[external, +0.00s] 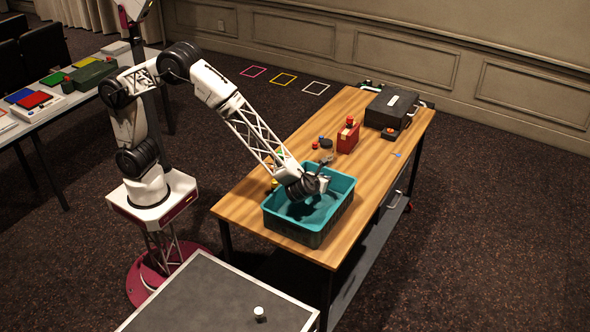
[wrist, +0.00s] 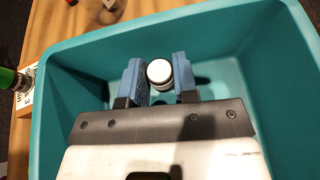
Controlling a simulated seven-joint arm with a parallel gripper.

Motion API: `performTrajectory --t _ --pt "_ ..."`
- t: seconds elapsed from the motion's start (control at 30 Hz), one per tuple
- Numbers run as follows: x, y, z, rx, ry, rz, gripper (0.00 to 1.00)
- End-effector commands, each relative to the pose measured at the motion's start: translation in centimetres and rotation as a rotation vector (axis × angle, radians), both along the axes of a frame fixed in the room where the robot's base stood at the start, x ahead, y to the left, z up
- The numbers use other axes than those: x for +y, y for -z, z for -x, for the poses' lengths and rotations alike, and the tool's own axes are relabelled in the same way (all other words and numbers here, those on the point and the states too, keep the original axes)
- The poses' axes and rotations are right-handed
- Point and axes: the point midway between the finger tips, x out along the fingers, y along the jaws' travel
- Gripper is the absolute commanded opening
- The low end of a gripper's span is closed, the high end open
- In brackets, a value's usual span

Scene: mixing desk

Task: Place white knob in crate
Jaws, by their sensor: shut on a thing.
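The teal crate (external: 313,232) stands at the near end of the wooden desk, and its walls surround the wrist view (wrist: 290,110). My gripper (wrist: 159,72) is shut on the white knob (wrist: 159,71), which shows as a round white top with a dark band between the blue finger pads. In the external view my gripper (external: 318,187) is over the crate's opening and reaches down inside its rim. The knob's underside and its height above the crate floor cannot be made out.
A small white cylinder (external: 260,313) stands on the grey table (external: 205,300) in front. A red box (external: 347,138) and several small coloured parts are on the desk behind the crate. A black case (external: 391,108) sits at the far end.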

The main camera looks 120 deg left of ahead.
Motion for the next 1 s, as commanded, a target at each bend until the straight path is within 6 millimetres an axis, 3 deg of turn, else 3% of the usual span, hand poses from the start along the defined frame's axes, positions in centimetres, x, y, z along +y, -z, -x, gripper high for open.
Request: performTrajectory --t 0.2,0.67,1.0 --pt "0.0 2.2 0.0 0.0 0.0 0.0 0.05" --pt "0.0 2.8 0.0 0.0 0.0 0.0 0.05" --pt "0.0 6.0 0.0 0.0 -0.001 0.001 0.05"
